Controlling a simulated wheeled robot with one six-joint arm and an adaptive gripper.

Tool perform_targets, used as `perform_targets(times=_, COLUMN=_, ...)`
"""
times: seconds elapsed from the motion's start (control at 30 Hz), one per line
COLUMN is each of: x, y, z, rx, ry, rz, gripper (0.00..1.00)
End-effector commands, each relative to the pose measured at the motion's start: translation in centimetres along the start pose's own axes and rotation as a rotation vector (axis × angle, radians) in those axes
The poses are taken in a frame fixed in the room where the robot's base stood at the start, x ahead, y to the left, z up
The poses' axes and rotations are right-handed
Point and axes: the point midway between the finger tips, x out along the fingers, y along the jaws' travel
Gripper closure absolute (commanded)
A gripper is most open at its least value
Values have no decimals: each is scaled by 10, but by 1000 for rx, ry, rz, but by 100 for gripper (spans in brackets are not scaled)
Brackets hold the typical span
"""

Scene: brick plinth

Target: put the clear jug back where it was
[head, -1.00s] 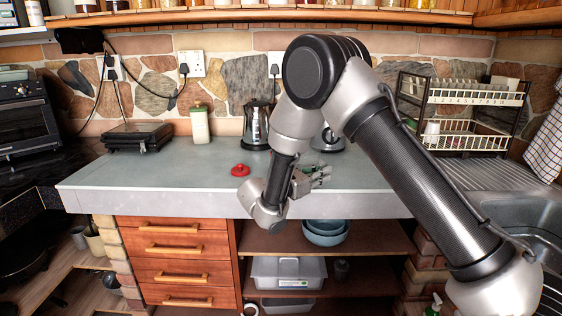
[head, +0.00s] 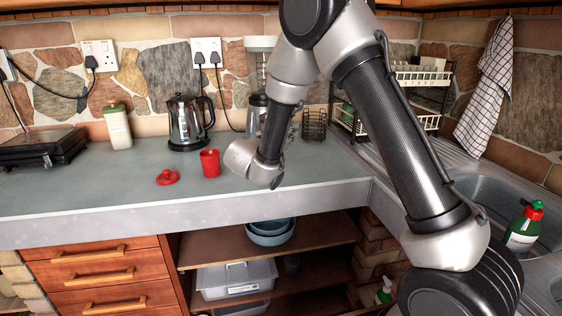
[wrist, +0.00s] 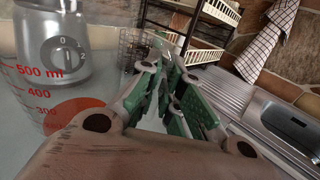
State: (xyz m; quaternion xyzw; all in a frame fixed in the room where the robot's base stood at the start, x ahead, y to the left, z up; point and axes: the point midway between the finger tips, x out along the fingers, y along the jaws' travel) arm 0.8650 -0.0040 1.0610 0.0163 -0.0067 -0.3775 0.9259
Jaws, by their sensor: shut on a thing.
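The clear jug (wrist: 28,92), with red measure marks up to 500 ml, fills the left of the wrist view. The blender base shows through or past it. My gripper (wrist: 172,68), with green pads, is shut on the jug; the exact part it grips is hard to make out because the plastic is see-through. In the head view my arm hides the gripper, and I cannot make out the jug there.
A blender (head: 258,105) stands by the wall beyond my wrist. A red cup (head: 210,163), a red lid (head: 168,177) and a kettle (head: 186,122) stand to the left. A dish rack (head: 420,100) and sink (head: 500,205) are right. The counter's front left is clear.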

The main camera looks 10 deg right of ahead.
Motion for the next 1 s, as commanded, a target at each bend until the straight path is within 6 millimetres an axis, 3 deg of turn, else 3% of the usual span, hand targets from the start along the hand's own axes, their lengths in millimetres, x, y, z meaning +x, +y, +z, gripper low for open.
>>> perform_targets(times=0.13, x=0, y=-1, z=-32, rx=-4, ry=2, rz=0, gripper=100)
perform_targets(times=0.53, x=0, y=-3, z=-79, rx=-4, ry=2, rz=-1, gripper=100)
perform_targets(times=0.93, x=0, y=-3, z=-87, rx=-1, ry=0, rz=-1, gripper=100)
perform_targets(times=1.0, x=0, y=-3, z=-87, rx=-1, ry=1, rz=-1, gripper=82)
